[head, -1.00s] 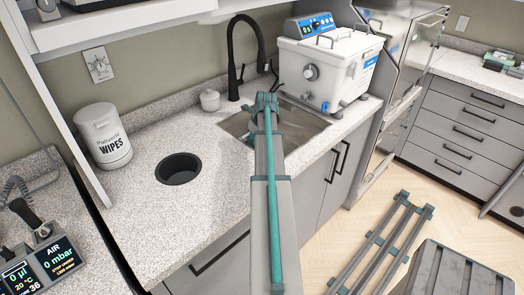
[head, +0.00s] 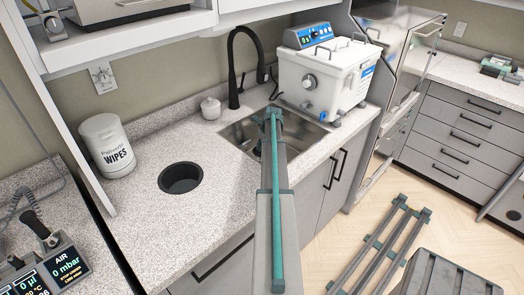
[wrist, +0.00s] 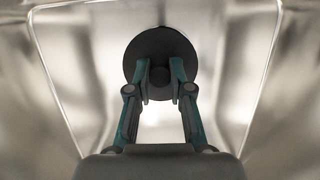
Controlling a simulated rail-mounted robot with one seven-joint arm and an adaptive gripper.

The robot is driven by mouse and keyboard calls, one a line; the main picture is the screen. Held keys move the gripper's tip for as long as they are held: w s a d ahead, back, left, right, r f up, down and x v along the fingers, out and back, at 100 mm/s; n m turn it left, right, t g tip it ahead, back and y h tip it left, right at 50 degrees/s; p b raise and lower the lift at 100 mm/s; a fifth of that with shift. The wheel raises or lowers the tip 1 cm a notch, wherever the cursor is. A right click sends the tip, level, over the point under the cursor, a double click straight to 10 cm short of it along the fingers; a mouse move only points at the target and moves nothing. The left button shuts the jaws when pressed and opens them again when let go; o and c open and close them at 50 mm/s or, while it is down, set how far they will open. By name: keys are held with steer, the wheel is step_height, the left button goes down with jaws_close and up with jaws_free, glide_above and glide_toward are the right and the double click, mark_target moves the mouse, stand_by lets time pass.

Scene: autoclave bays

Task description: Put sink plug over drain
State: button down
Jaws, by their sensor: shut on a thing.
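The sink plug (wrist: 160,50) is a dark round disc with a small knob in its middle. In the wrist view my gripper (wrist: 160,82) is shut on that knob, with the disc just beyond the fingertips. The steel sink (head: 240,133) is set into the counter, and its shiny walls surround the plug in the wrist view. The drain is not visible; the disc covers the middle of the wrist view. I cannot tell whether the disc touches the sink floor. In the head view my arm reaches over the sink and hides the plug and fingers.
A black faucet (head: 233,70) stands behind the sink, and a white bath unit (head: 325,78) stands at its right. A round black counter opening (head: 180,178), a small white jar (head: 210,108) and a wipes tub (head: 107,147) are to the left. The front-left counter is clear.

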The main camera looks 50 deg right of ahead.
steer(key=shift+w+d+f, duration=0.15)
steer(key=shift+d+f, duration=0.15)
steer(key=shift+d, duration=0.05)
steer(key=shift+a+f+p, duration=0.1)
steer(key=shift+f+p, duration=0.8)
steer(key=shift+f, duration=0.7)
steer(key=shift+f, duration=0.2)
steer(key=c, duration=1.1)
jaws_free()
steer(key=shift+o, duration=0.2)
steer(key=shift+r, duration=0.15)
steer(key=b+v, duration=0.2)
steer(key=v, duration=1)
steer(key=shift+b, duration=0.4)
